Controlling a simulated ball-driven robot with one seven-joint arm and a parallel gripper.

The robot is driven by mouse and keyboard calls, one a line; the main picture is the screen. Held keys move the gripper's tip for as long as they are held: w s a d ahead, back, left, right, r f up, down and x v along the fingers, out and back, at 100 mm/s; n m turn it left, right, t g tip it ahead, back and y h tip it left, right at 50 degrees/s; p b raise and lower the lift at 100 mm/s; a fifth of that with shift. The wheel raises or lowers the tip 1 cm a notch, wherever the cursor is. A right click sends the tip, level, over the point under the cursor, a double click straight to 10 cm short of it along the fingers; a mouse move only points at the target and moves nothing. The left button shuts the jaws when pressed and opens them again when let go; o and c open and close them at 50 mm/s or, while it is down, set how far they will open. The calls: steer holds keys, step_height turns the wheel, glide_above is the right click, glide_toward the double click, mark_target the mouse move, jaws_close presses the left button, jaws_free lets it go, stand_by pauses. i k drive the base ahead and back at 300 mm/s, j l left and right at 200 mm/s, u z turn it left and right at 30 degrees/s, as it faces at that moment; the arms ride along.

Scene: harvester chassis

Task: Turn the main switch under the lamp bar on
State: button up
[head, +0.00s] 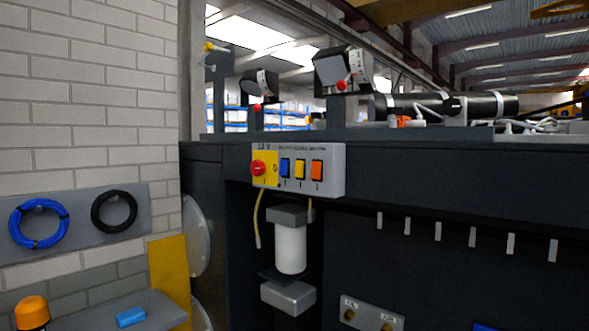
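I cannot tell which way the knob is turned. Dark lamp-like housings (334,68) with red knobs stand above on the beam. My gripper is not in view.
Below the box hang a yellow cable (258,228) and a white cylinder (291,249) on a bracket. A brick wall (95,80) with blue (38,222) and black (114,211) coils stands left. A shelf (105,308) holds a blue item (131,317). The space before the box looks clear.

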mark_target(256, 167)
steer(key=i+j+u, duration=0.2)
steer(key=i, duration=0.75)
steer(key=i+j+u, duration=0.2)
steer(key=i, duration=0.8)
